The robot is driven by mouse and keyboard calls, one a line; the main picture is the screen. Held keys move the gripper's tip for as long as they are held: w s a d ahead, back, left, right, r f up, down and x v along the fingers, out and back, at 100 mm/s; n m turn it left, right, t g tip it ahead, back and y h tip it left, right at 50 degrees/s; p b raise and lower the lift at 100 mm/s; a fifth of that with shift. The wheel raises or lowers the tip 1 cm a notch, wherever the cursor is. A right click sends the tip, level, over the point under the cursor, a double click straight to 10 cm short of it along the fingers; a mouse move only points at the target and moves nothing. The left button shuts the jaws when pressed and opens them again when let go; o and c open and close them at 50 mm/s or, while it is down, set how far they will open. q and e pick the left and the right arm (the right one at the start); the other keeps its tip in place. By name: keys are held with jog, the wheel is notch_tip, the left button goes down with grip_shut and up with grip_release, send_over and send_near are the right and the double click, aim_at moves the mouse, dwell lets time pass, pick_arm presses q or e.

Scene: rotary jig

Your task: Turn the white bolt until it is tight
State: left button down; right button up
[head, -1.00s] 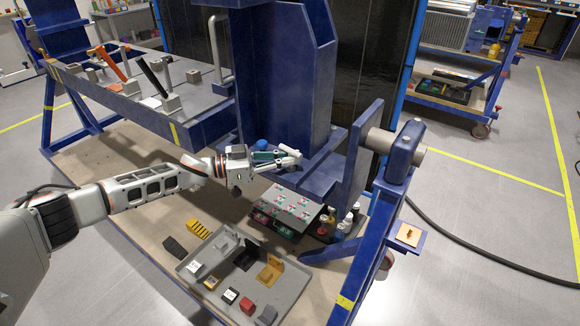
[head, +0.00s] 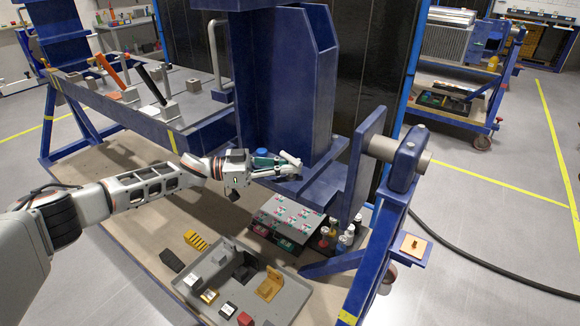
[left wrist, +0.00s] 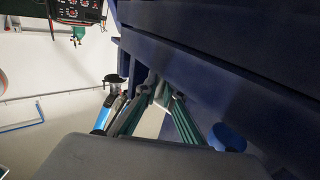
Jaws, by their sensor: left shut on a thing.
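The white bolt (head: 290,158) shows as a short pale cylinder at the low blue arm of the jig, at the foot of the blue column. My left gripper (head: 284,170) reaches it from the left and is shut on it. In the left wrist view, the two green-lined fingers (left wrist: 157,100) point at the dark blue jig and close in on a pale piece between their tips. The fingers hide part of the bolt, and its seat is not visible. My right gripper is in neither view.
A blue round cap (head: 262,153) sits close beside my left gripper; it also shows in the left wrist view (left wrist: 228,138). The blue column (head: 285,90) stands just behind. A grey tray (head: 290,302) with loose blocks and a box with bottles (head: 338,236) lie below.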

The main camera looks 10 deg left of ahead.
pick_arm(q)
jog(key=shift+d+r, duration=0.1)
jog(key=c, duration=2.2)
grip_release()
jog(key=v, duration=1.2)
